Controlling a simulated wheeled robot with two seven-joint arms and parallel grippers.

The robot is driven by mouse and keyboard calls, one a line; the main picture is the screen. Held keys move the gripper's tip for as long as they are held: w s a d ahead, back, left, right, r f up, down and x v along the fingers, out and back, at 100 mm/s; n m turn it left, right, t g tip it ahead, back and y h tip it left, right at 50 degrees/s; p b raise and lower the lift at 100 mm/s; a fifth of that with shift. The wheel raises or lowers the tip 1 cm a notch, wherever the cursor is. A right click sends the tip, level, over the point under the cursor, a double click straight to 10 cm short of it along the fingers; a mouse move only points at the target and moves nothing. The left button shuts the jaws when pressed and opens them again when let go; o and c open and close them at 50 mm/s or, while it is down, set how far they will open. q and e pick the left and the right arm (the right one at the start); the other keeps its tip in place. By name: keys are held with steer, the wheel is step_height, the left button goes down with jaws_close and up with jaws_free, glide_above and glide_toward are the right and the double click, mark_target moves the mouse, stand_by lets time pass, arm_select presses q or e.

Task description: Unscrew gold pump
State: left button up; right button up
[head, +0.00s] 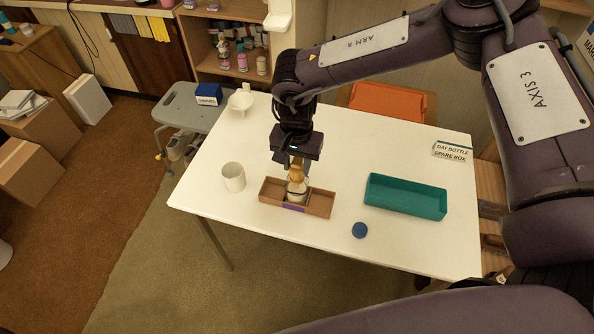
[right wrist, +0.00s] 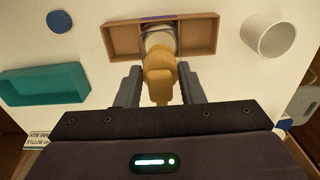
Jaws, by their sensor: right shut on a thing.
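The gold pump (head: 297,171) sits on top of a pale bottle (head: 297,190) standing upright in the middle compartment of a brown wooden tray (head: 320,204). In the right wrist view the gold pump (right wrist: 158,78) lies between the two fingers of my right gripper (right wrist: 160,84), with the bottle (right wrist: 160,40) beyond it. My right gripper (head: 297,165) comes down from above and is shut on the pump. The pump's lower joint with the bottle is partly hidden. My left gripper is not in view.
On the white table are a white mug (head: 233,177), a blue cap (head: 359,230), a teal tray (head: 405,197), a white funnel-like cup (head: 240,101) and a labelled sign (head: 452,151). The teal tray looks empty. The front left of the table is clear.

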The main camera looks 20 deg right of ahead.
step_height(320, 180, up, 12)
steer(key=p, duration=0.9)
steer(key=shift+f, duration=0.2)
stand_by(0.5)
